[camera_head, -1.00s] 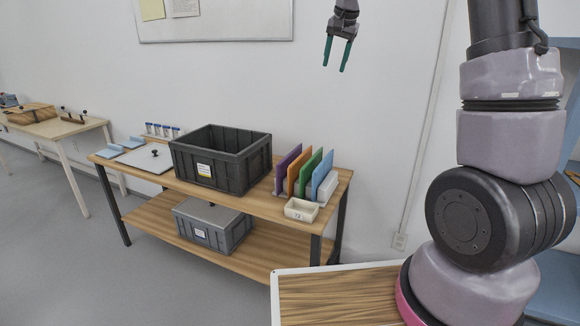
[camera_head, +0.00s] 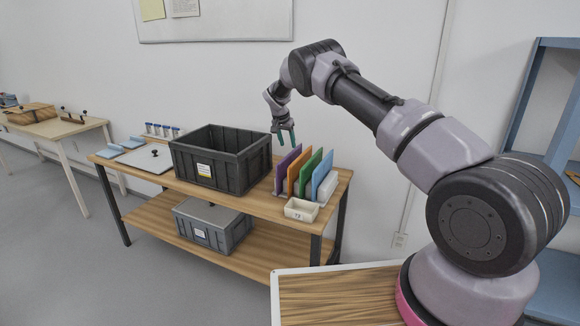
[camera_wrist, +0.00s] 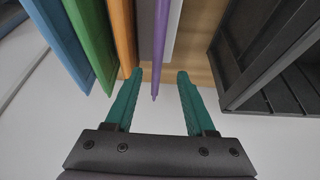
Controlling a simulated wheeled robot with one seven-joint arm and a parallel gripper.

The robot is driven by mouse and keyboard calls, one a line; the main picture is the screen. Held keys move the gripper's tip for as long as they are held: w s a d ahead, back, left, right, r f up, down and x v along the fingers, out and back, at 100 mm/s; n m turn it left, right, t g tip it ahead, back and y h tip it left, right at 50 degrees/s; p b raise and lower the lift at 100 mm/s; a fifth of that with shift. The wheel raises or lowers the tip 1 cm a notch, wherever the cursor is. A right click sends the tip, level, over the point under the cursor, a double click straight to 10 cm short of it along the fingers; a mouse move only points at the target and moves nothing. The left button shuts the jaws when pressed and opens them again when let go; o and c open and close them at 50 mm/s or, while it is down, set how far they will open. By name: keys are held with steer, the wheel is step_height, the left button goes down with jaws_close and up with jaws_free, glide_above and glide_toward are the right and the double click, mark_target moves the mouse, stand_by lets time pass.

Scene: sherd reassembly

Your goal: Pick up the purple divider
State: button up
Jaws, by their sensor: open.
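The purple divider (camera_head: 287,169) stands upright at the left end of a row of dividers on the wooden table. In the wrist view the purple divider (camera_wrist: 161,40) shows edge-on, in line with the gap between my fingers. My gripper (camera_head: 288,138) is open and empty, just above the top of the purple divider. Its green fingers (camera_wrist: 157,100) also show in the wrist view, one on each side of the divider's line. I cannot tell the exact height left between the fingertips and the divider.
Orange (camera_head: 298,175), green (camera_head: 310,172) and blue (camera_head: 323,175) dividers stand close to the right. A dark grey crate (camera_head: 220,160) is close on the left. A small cream tray (camera_head: 301,210) sits in front. A wooden table (camera_head: 255,205) bears them.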

mark_target(291, 159)
steer(key=x, duration=0.4)
steer(key=shift+s, duration=0.1)
steer(key=shift+s+x, duration=0.2)
steer(key=shift+x, duration=1.2)
steer(key=shift+s+x, duration=0.2)
steer(key=shift+x, duration=1.25)
steer(key=shift+f, duration=0.1)
jaws_close()
